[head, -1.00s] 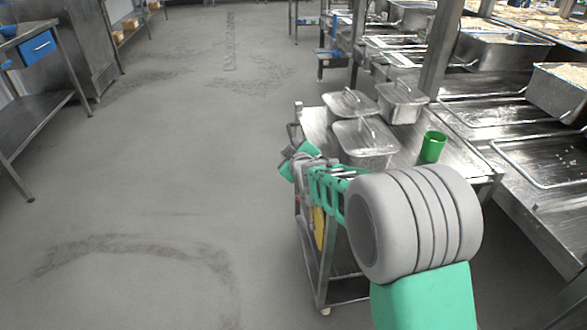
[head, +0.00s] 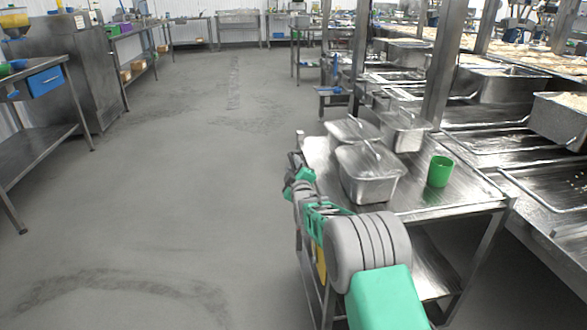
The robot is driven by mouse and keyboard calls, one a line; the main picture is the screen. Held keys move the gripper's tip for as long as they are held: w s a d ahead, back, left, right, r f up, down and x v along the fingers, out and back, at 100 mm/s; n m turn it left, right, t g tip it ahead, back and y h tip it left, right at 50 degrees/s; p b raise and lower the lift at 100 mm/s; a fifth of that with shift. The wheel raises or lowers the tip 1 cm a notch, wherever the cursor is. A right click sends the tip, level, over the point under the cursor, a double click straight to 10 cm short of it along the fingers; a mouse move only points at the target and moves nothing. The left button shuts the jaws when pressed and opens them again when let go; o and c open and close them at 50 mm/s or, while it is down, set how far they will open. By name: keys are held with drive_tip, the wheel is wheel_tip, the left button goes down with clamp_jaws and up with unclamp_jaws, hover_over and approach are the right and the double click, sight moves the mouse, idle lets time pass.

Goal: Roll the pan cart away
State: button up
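The pan cart (head: 425,207) is a steel trolley at the right of the head view, beside the long steel work line. On its top stand lidded metal pans (head: 369,180) and a green cup (head: 440,171). My arm reaches forward along the cart's left side. My gripper (head: 296,170) is at the upright bar or handle on the cart's left edge. It is small and partly hidden by my own wrist, so I cannot tell whether its fingers are closed around the bar.
The steel work line (head: 555,225) with trays stands close along the cart's right side. A steel table with a blue drawer (head: 45,80) and a metal cabinet (head: 82,75) stand at the left. The grey floor (head: 170,180) between is open.

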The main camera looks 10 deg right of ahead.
drive_tip(key=shift+c, duration=0.3)
clamp_jaws()
idle(1.0)
